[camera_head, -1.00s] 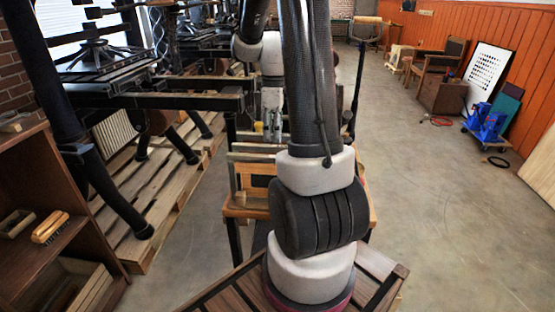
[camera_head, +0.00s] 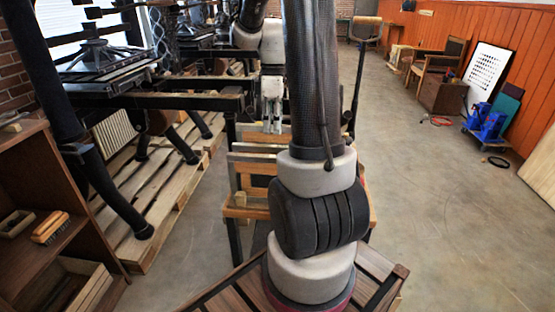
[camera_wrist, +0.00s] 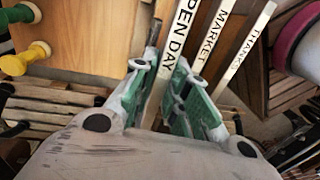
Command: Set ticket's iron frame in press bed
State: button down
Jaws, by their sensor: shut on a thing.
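Three framed pieces with white labelled tops show in the wrist view: OPEN DAY (camera_wrist: 182,38), MARKET (camera_wrist: 212,42) and THANKS (camera_wrist: 247,52). My gripper (camera_wrist: 170,85), with green pads, is closed about the OPEN DAY frame; the pads hide part of its sides. MARKET and THANKS lie to the right of it. In the head view my gripper (camera_head: 272,120) is above a wooden rack (camera_head: 250,212) with upright frames, partly hidden by my arm. A press with a dark flat bed (camera_head: 112,74) stands at the left. I cannot make out a ticket.
A wooden shelf (camera_head: 28,180) with a brush (camera_head: 50,228) is at the near left. A pallet (camera_head: 150,205) lies under the press. Yellow and green knobs (camera_wrist: 25,58) show at the wrist view's left. The concrete floor (camera_head: 440,215) at the right is mostly clear.

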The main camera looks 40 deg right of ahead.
jog(key=shift+r, duration=3.65)
